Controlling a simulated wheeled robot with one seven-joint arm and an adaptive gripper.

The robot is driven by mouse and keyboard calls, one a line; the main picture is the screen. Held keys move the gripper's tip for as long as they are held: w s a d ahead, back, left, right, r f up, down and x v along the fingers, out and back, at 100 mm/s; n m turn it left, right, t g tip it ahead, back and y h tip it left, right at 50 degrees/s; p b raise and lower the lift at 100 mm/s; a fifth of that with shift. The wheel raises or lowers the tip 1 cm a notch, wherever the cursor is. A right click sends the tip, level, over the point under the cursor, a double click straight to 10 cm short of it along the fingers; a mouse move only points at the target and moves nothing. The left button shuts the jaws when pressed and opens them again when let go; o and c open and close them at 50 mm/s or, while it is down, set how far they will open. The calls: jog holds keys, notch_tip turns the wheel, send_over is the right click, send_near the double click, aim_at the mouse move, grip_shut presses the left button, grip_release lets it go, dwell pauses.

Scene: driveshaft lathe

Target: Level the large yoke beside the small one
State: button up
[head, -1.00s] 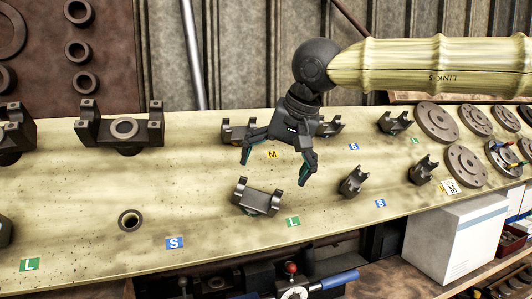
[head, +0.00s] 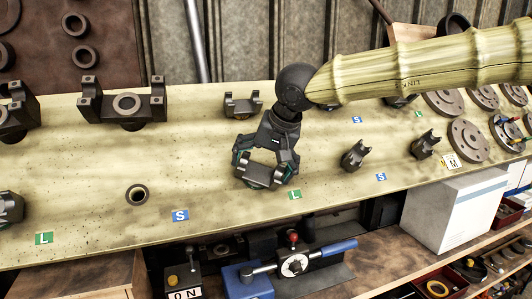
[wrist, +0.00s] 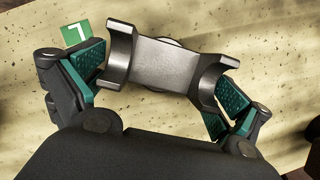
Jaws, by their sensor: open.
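The large yoke (head: 258,176) is a dark metal piece with two curved ears, on the pale board by the green L label (head: 295,194). My gripper (head: 265,168) is over it, fingers open on either side. In the wrist view the large yoke (wrist: 168,62) lies between the green finger pads, slanted in the picture. A gap shows at the left pad; at the right ear I cannot tell whether the pad touches. The small yoke (head: 355,155) stands apart to the right, leaning, near a blue S label (head: 381,177).
Another yoke (head: 424,145) stands further right, before several round flanges (head: 468,138). A yoke (head: 242,105) is behind my gripper, and a larger one (head: 125,104) at the back left. A ring (head: 136,195) lies left on mostly clear board. A white box (head: 452,213) is below the front edge.

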jog(key=shift+s+a+f, duration=0.1)
jog(key=shift+a, duration=0.05)
jog(key=shift+a+f, duration=0.1)
jog(key=shift+f, duration=0.05)
jog(key=shift+w+f, duration=0.3)
jog(key=shift+w, duration=0.3)
jog(key=shift+r, duration=0.1)
jog(key=shift+s+r, duration=0.15)
jog(key=shift+s, duration=0.2)
jog(key=c, duration=1.4)
jog(key=o, duration=1.1)
jog(key=shift+c, duration=0.2)
jog(key=c, duration=1.3)
jog(key=shift+w, duration=0.1)
jog(key=shift+c, duration=0.9)
jog(key=shift+r+p, duration=0.15)
jog(key=shift+p, duration=1)
jog(key=shift+n+p, duration=0.5)
jog(key=shift+p, duration=0.55)
